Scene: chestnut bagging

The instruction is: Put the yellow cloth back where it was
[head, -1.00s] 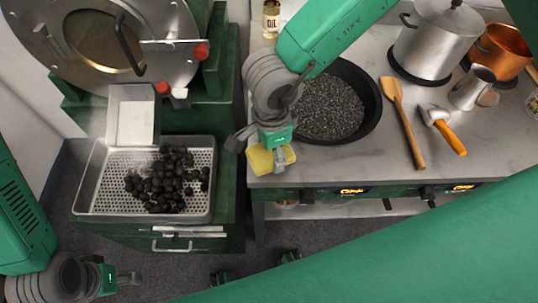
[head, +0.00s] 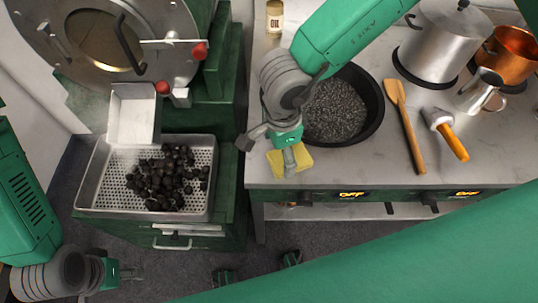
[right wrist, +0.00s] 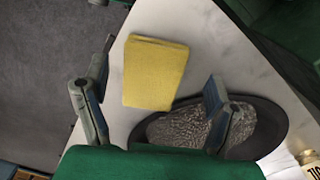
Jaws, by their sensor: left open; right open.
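The yellow cloth (head: 304,158) lies flat on the pale counter near its front left corner, just in front of the black pan. In the head view my right gripper (head: 268,151) is over it and hides part of it. In the right wrist view the cloth (right wrist: 155,73) is a folded rectangle, in full sight between the spread fingers of my right gripper (right wrist: 160,64), which is open and empty. My left gripper (head: 130,272) is open and empty at the lower left, away from the counter.
The black pan (head: 377,112) with dark grains stands beside the cloth. An oil bottle (head: 275,17) is behind. A perforated tray (head: 92,183) of dark chestnuts is at left.

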